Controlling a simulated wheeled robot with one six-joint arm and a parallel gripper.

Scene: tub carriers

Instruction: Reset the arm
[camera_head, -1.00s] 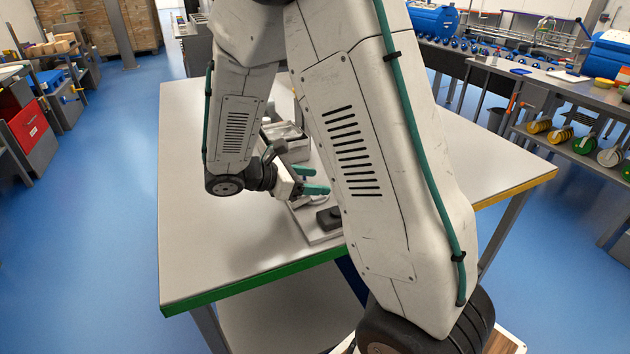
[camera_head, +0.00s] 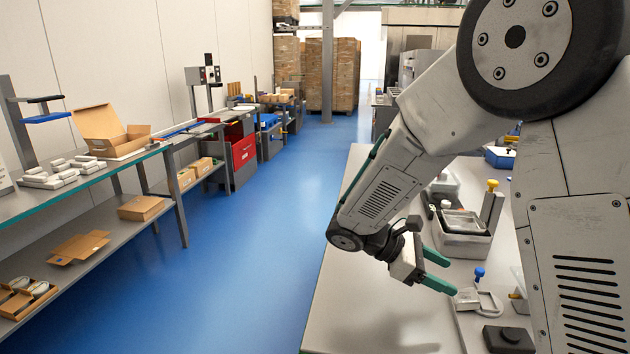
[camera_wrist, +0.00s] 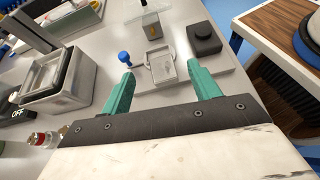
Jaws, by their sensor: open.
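My gripper (camera_head: 437,270) has green fingers and hangs over the left part of the grey table (camera_head: 365,315) in the head view. In the wrist view my gripper (camera_wrist: 158,92) shows its two fingers spread apart with nothing between them. Beyond the fingertips lies a light plate with a small grey frame-like part (camera_wrist: 160,66) and a black block (camera_wrist: 203,38). My arm is bent, with its upper links filling the right side of the head view and hiding much of the table.
Grey metal tubs (camera_head: 462,235) stand on the table behind my gripper. A blue knob (camera_head: 479,275) stands near the plate. A shelf bench (camera_head: 90,185) with cartons runs along the left wall. Blue floor (camera_head: 245,240) lies clear between bench and table.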

